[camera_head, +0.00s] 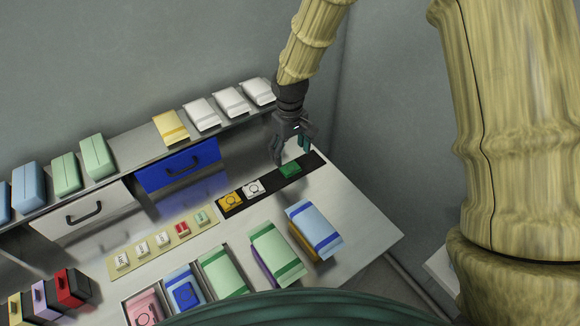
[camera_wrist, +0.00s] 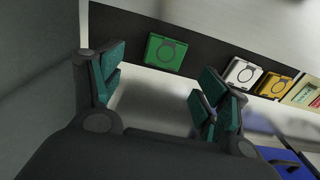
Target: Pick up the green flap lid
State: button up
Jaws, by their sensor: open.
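The green flap lid (camera_head: 290,170) lies flat on a black strip (camera_head: 313,161) on the table, to the right of a white lid and a yellow lid. In the wrist view the green lid (camera_wrist: 165,52) shows a dark ring on its face and lies beyond the fingertips, between their lines. My gripper (camera_head: 291,150) is open and empty, just above and beside the green lid at the back of the strip. In the wrist view its two teal-padded fingers (camera_wrist: 158,84) stand wide apart, with bare table between them.
The white lid (camera_head: 253,188) and yellow lid (camera_head: 229,200) share the strip. A blue drawer (camera_head: 178,167) and a shelf with white packs (camera_head: 231,101) stand behind. Wrapped packs (camera_head: 314,230) stand in front. The table's right end (camera_head: 360,226) is clear.

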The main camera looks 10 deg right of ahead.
aim_at(289, 166)
jog(key=shift+s, duration=0.35)
jog(key=shift+s+a+f+p, duration=0.1)
jog(key=shift+f+p, duration=0.2)
jog(key=shift+p, duration=0.1)
jog(key=f, duration=0.1)
jog(key=f+p, duration=0.1)
jog(key=f, duration=0.1)
jog(key=shift+w, duration=0.35)
jog(key=shift+s+f, duration=0.15)
jog(key=shift+f, duration=0.45)
jog(key=c, duration=0.8)
